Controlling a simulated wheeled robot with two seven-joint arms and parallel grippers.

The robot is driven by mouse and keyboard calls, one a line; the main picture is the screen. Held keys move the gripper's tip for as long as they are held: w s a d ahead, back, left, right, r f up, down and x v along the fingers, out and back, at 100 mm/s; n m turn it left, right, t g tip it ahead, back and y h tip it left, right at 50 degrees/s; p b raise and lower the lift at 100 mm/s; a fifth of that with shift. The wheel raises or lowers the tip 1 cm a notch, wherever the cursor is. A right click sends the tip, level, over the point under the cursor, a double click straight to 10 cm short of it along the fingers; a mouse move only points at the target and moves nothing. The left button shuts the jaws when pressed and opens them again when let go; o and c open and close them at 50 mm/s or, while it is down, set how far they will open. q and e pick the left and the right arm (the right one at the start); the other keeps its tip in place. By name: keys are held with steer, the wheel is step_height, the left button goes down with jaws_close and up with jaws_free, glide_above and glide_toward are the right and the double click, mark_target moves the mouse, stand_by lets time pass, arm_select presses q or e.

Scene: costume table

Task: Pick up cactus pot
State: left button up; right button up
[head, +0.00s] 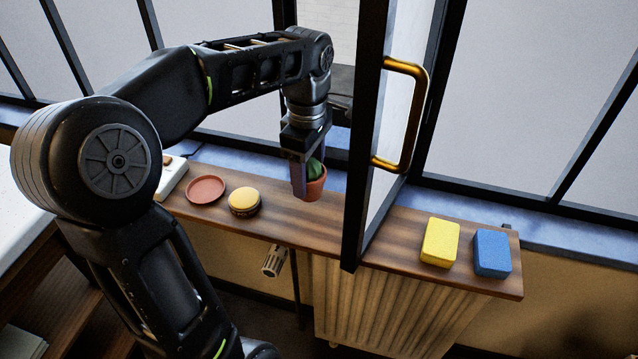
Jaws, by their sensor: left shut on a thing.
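The cactus pot (316,187) is a small terracotta pot with a green cactus in it. It is at the wooden shelf under the window, just left of the open window sash. My left gripper (306,180) comes down from above and is shut on the cactus pot. A finger covers the left side of the pot and part of the cactus. I cannot tell whether the pot's base touches the shelf. My right gripper is not in view.
The open window sash (361,200) with a brass handle (418,115) stands close right of the pot. A terracotta saucer (206,189) and a burger-like round item (244,201) lie to the left. Yellow (440,242) and blue (492,253) sponge-like blocks lie right. A radiator (385,310) is below.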

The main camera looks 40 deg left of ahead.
arm_select(q)
steer(key=s+a, duration=0.3)
steer(key=a, duration=0.5)
steer(key=s+a+b, duration=0.1)
steer(key=s+a, duration=0.1)
steer(key=a, duration=0.6)
steer(key=shift+s+a, duration=0.35)
steer(key=shift+s, duration=0.05)
